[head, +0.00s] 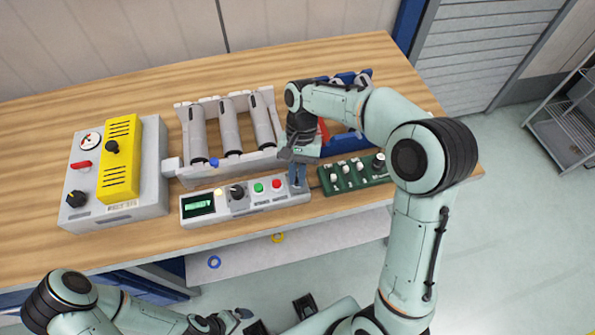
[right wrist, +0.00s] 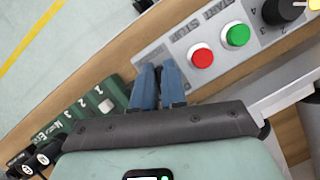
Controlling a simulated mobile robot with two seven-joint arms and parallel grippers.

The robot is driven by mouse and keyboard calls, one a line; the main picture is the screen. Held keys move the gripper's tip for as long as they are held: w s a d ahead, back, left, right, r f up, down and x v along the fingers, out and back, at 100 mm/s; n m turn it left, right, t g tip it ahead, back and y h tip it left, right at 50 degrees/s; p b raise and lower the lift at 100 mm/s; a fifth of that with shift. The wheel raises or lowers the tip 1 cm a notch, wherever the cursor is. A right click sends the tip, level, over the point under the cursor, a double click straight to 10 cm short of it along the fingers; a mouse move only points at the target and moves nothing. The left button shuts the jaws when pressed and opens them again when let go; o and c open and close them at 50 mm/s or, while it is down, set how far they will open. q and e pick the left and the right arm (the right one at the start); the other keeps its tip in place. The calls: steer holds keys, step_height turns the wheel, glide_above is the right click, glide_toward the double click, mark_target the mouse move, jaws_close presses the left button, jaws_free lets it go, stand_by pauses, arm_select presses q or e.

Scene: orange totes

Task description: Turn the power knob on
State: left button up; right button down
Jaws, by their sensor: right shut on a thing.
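The white control panel (head: 250,208) lies along the front of the wooden bench. It has a green screen (head: 199,205), a black dial (head: 237,192), a green start button (head: 258,187) and a red stop button (head: 276,184). My right gripper (head: 298,183) points down at the panel's right end. In the right wrist view its blue fingers (right wrist: 159,90) are close together beside the red stop button (right wrist: 201,56). They are shut on what seems to be the power knob, which they hide. My left gripper (head: 243,314) is low in the head view; its fingers are unclear.
A green switch box (head: 352,187) stands just right of the panel. A grey box with a yellow cover (head: 120,160) stands at the left. A rack of grey cylinders (head: 228,125) is behind the panel. The bench's back left is bare.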

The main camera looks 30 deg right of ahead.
arm_select(q)
steer(key=shift+w+r, duration=0.15)
steer(key=shift+r, duration=0.15)
arm_select(e)
steer(key=shift+m+t+y, duration=0.5)
steer(key=shift+m+t, duration=0.1)
steer(key=shift+m, duration=1.4)
steer(key=c, duration=1.2)
jaws_free()
arm_select(q)
steer(key=w+r+p, duration=0.2)
steer(key=r+p, duration=0.1)
steer(key=shift+w+r, duration=0.1)
steer(key=shift+w, duration=0.1)
arm_select(e)
steer(key=v, duration=1.3)
steer(key=shift+d+r, duration=0.1)
steer(key=shift+r, duration=0.1)
arm_select(q)
steer(key=shift+s, duration=0.15)
arm_select(e)
steer(key=shift+f, duration=0.1)
